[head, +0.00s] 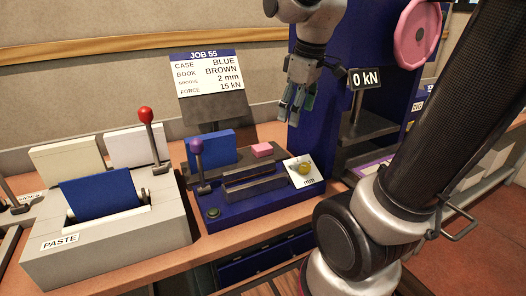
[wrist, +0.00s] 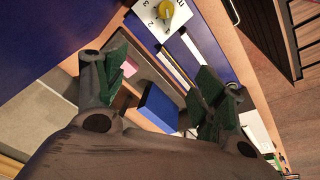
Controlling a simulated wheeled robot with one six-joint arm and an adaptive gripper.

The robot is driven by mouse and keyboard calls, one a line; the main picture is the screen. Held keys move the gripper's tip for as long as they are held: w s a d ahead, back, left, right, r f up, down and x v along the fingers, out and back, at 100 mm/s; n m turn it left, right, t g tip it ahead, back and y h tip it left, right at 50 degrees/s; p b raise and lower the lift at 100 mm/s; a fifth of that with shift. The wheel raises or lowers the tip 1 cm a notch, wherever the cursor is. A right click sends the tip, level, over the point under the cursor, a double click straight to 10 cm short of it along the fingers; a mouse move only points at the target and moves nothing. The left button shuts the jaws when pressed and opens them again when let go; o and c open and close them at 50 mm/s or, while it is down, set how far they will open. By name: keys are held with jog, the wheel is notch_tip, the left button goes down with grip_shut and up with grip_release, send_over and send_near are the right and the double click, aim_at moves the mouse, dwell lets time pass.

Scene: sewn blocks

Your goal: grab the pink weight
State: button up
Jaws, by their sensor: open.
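The pink weight (head: 263,149) is a small pink block on the dark ledge at the back of the blue machine (head: 245,207). In the wrist view the pink weight (wrist: 129,68) shows just beside the left finger, partly hidden by it. My gripper (head: 295,112) is open and empty, pointing down, above and to the right of the weight in the head view. In the wrist view my gripper (wrist: 160,68) has its green-padded fingers spread wide, apart from the weight.
A blue block (head: 210,148) stands left of the weight, near a purple-knobbed lever (head: 196,147). A white dial plate (head: 304,170) with a yellow knob is right. The tall blue press (head: 309,130) stands close behind my gripper. A job sign (head: 208,75) rises behind.

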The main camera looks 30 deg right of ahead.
jog(key=w+f+n+g, duration=0.1)
jog(key=w+f+n, duration=0.35)
jog(key=w, duration=0.55)
jog(key=n+g, duration=0.2)
jog(key=n, duration=0.5)
send_over(262, 146)
jog(key=f, duration=0.8)
jog(key=shift+s+d+f, duration=0.15)
jog(key=shift+d+f, duration=0.1)
jog(key=f, duration=0.7)
jog(key=shift+a+f, duration=0.2)
jog(key=shift+f, duration=0.2)
grip_shut()
